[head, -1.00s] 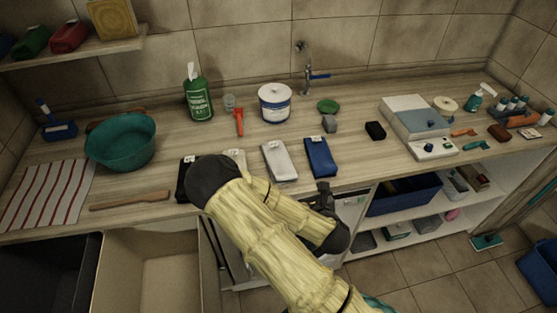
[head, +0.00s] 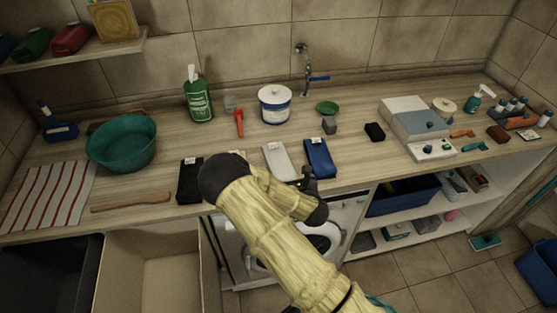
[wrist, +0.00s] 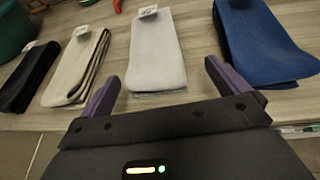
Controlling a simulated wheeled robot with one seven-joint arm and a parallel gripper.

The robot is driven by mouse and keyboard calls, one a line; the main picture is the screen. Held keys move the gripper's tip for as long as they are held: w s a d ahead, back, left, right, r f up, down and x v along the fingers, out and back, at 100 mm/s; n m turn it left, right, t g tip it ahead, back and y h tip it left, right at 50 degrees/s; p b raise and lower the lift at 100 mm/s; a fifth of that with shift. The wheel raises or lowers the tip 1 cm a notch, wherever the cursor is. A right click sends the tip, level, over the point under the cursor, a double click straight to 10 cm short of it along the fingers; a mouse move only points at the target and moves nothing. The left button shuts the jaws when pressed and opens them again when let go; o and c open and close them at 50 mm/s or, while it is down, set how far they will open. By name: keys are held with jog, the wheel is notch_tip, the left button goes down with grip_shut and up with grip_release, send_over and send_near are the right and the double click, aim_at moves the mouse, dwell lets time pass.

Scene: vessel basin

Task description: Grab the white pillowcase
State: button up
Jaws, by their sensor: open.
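The white pillowcase (head: 279,161) is a folded, pale greyish-white cloth with a small tag, lying flat on the wooden counter near its front edge. In the wrist view, the white pillowcase (wrist: 157,50) lies straight ahead, between a beige folded cloth (wrist: 75,68) and a blue folded cloth (wrist: 262,42). My gripper (wrist: 160,80) is open, its two purple fingers spread to either side of the pillowcase's near end, with nothing held. In the head view, my gripper (head: 305,181) is by the counter's front edge, partly hidden by my arm.
A black folded cloth (head: 190,180) lies at the left of the row. Behind stand a white tub (head: 275,106), a green bottle (head: 198,98) and a red-orange tool (head: 239,123). A teal basin (head: 121,145) stands at left. Below is a washing machine (head: 318,240).

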aim_at(282, 170)
jog(key=shift+w+a+f, duration=0.2)
jog(key=shift+w+f, duration=0.05)
jog(key=shift+w, duration=0.25)
jog(key=shift+w, duration=0.1)
jog(key=shift+w+a+p, duration=0.2)
jog(key=shift+p, duration=0.15)
jog(key=p+x, duration=0.2)
jog(key=x, duration=0.1)
jog(key=shift+w+a+r, duration=0.1)
jog(key=shift+w+a, duration=0.15)
jog(key=shift+a, duration=0.15)
jog(key=shift+w+a+f, duration=0.15)
jog(key=shift+w+f, duration=0.1)
jog(key=shift+w, duration=0.1)
